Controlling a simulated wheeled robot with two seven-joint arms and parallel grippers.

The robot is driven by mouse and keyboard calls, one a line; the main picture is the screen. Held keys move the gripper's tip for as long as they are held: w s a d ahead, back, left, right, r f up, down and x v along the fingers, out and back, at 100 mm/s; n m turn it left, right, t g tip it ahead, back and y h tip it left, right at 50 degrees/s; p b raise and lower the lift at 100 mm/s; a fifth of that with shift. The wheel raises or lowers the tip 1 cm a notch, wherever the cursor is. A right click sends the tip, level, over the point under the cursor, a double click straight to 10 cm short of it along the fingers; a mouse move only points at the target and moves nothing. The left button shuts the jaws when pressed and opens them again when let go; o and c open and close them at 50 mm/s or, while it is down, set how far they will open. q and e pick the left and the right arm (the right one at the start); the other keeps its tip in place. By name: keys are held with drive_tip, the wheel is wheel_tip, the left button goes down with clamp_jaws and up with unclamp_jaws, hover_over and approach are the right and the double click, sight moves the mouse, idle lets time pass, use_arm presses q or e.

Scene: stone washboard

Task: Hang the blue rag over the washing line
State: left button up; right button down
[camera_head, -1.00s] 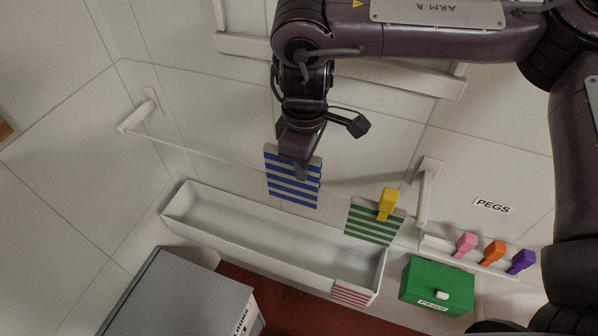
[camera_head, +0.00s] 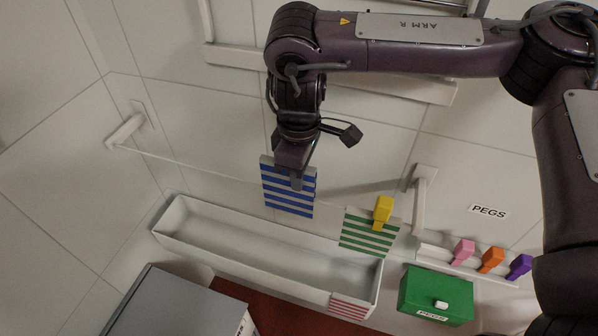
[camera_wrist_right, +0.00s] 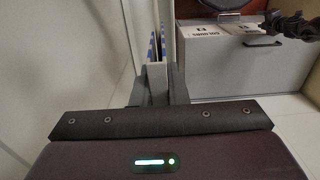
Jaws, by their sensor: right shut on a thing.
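The blue rag, striped blue and white (camera_head: 288,197), hangs flat and upright from my right gripper (camera_head: 295,178). The jaws are shut on its upper part. In the right wrist view the rag (camera_wrist_right: 161,42) shows edge-on beyond the gripper (camera_wrist_right: 157,82). The washing line (camera_head: 195,166) runs from a wall bracket at left to one at right. In the head view it meets the rag at about mid-height. I cannot tell whether the rag touches the line or is in front of it.
A green striped rag (camera_head: 362,238) hangs on the line under a yellow peg (camera_head: 383,211). Pink (camera_head: 463,250), orange (camera_head: 491,260) and purple (camera_head: 519,266) pegs stand on a ledge near a green box (camera_head: 436,291). A white trough (camera_head: 172,240) lies below; a grey box (camera_head: 165,303) stands front left.

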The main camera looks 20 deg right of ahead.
sight(299, 196)
drive_tip(key=shift+p, duration=0.3)
idle(0.5)
drive_tip(key=shift+f, duration=0.1)
idle(0.5)
drive_tip(key=shift+f+b, duration=2.65)
drive_tip(key=shift+f, duration=1.4)
drive_tip(key=c, duration=1.3)
unclamp_jaws()
drive_tip(key=shift+c, duration=0.2)
drive_tip(key=shift+r+b, duration=0.4)
drive_tip(key=shift+r, duration=3.5)
drive_tip(key=shift+s, duration=0.1)
